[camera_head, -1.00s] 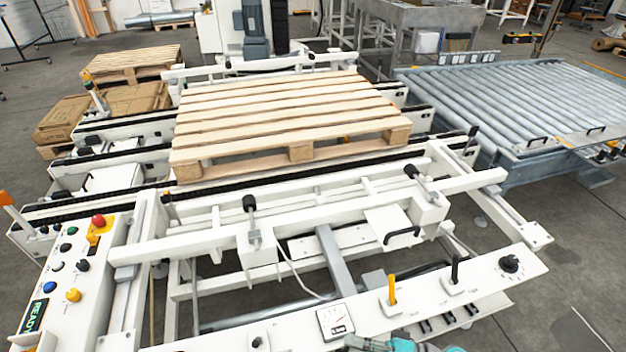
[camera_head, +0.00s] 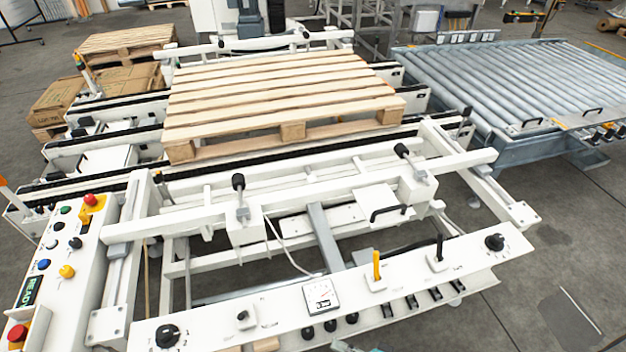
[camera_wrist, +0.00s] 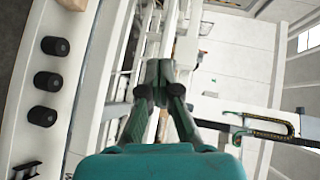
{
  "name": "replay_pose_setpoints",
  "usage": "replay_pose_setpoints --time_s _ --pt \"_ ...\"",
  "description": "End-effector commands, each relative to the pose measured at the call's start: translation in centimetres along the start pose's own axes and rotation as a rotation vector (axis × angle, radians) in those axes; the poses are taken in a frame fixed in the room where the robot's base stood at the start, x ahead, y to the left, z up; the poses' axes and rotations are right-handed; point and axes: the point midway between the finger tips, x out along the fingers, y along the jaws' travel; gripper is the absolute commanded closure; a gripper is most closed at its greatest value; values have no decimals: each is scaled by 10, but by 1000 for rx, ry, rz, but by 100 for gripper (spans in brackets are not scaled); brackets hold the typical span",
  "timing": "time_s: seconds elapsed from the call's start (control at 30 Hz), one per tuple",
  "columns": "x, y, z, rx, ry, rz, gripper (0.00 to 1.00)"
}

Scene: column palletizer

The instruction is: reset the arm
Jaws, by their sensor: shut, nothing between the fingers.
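My gripper (camera_wrist: 161,84) is in the wrist view, with its teal body at the bottom and its dark fingertips together at the middle. It holds nothing. A white panel with several black knobs (camera_wrist: 48,81) lies to the left of the fingers. In the head view only a small sliver of my arm shows at the bottom edge, and the rest of it is out of the picture.
The white control panel (camera_head: 210,328) with a gauge, knobs and levers spans the front. A button console (camera_head: 60,255) stands at the left. A wooden pallet (camera_head: 280,92) rests on the conveyor frame behind. A roller conveyor (camera_head: 500,85) is at the right.

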Motion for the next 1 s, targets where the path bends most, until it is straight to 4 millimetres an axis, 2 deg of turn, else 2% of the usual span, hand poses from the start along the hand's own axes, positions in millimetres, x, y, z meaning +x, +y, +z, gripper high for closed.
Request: replay_pose_setpoints --time_s 0.03,0.17,0.3,0.4,0.53,0.67,0.77,0.87,1.0 --pt "-1 10 14 7 24 50 100" --pt "-13 37 42 -2 115 215 100" --pt "-39 58 70 -50 219 392 100" --pt "-63 64 86 -106 290 509 100" --pt "-100 60 103 -206 378 644 100" --pt "-138 42 115 -335 459 755 100" --pt "-167 19 122 -451 516 820 100" --pt "-193 -12 126 -582 567 867 100" --pt "-221 -64 130 -773 624 898 100"
